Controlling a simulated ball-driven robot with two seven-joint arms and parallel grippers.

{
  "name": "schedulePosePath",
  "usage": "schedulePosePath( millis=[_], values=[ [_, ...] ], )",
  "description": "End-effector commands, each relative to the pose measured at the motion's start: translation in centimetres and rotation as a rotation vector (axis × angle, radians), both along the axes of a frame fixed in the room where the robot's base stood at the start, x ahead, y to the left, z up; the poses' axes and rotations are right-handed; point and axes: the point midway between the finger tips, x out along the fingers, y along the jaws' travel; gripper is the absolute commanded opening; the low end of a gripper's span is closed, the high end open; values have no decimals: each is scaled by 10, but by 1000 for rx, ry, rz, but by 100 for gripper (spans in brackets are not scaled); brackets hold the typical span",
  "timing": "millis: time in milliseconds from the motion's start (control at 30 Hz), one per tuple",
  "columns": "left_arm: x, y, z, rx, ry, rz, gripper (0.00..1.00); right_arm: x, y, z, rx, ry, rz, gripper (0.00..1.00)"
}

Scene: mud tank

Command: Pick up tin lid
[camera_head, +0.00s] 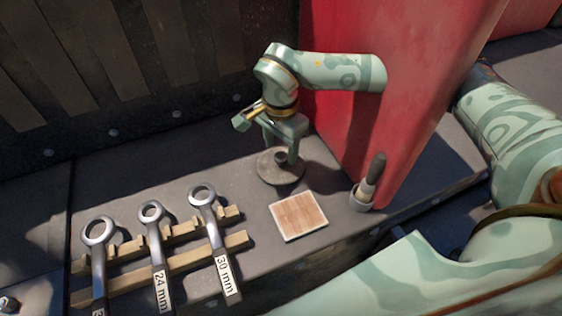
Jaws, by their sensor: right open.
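The tin lid appears to be the dark grey round disc (270,174) with a small raised knob, lying flat on the grey ledge. My right gripper (281,149) is pale green and points down over the lid from behind. Its jaws are open, with one finger coming down beside the knob. I cannot tell whether that finger touches the lid. My left gripper is not in view.
A square wooden tile (299,216) lies in front of the lid. A dark-handled tool stands in a small grey cup (361,198) to the right, beside a red panel (420,70). Ring spanners (218,240) rest on a wooden rack (150,275) at left.

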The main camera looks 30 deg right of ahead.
Motion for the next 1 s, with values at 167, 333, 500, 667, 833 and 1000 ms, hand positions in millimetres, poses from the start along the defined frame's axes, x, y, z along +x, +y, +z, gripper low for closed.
schedulePosePath(
  millis=[167,333,500,667,833,1000],
  values=[
    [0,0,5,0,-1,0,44,-1,-1,-27,0,3,-1,55],
    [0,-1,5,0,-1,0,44,0,-1,-33,0,0,0,55],
    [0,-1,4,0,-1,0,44,0,-1,-33,0,0,0,41],
    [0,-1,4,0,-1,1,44,0,-1,-33,0,1,0,7],
    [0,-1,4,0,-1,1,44,0,-1,-33,0,1,0,4],
    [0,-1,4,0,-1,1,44,0,-1,-31,0,0,0,3]
  ],
)
